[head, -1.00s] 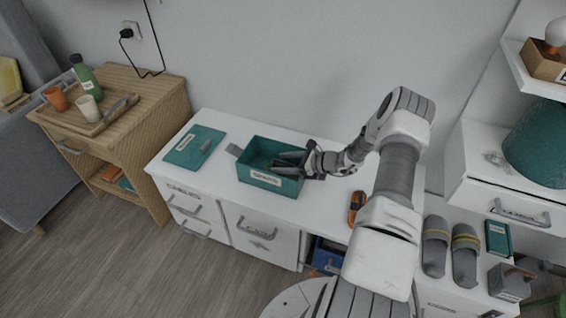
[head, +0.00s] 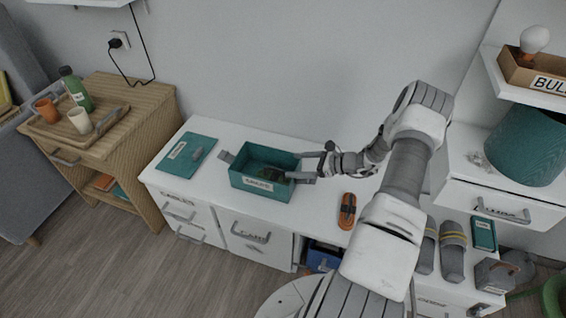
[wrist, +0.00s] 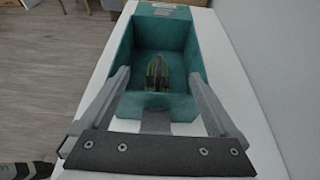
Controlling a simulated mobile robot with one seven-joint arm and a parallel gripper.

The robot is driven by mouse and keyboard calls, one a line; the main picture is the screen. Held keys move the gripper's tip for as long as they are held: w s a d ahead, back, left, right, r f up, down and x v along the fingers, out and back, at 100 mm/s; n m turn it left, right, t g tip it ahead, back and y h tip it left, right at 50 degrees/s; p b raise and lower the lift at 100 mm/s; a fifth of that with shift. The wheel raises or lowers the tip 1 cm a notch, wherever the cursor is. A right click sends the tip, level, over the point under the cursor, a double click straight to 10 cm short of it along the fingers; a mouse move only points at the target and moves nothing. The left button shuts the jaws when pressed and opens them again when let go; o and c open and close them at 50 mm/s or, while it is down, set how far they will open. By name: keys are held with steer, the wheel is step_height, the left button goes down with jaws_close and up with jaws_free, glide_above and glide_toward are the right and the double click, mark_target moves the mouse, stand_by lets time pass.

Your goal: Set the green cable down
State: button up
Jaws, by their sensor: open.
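The green cable (wrist: 158,72) lies on the floor of the teal box in the wrist view, a small dark green and yellowish bundle. In the head view it is a dark patch (head: 270,174) inside the box. The teal box (head: 258,185) is open-topped, with a white label, on the white desk; its wall also shows in the wrist view (wrist: 188,60). My gripper (head: 303,167) is open and empty at the right end of the box. In the wrist view its fingers (wrist: 158,82) are spread wide, with the cable apart from them.
A teal lid (head: 186,152) lies flat on the desk, left of the box. An orange and black tool (head: 347,210) lies to the right. A wooden cabinet (head: 140,115) with a tray stands at the left. The wall is close behind the desk.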

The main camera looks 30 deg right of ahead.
steer(key=shift+v, duration=1.45)
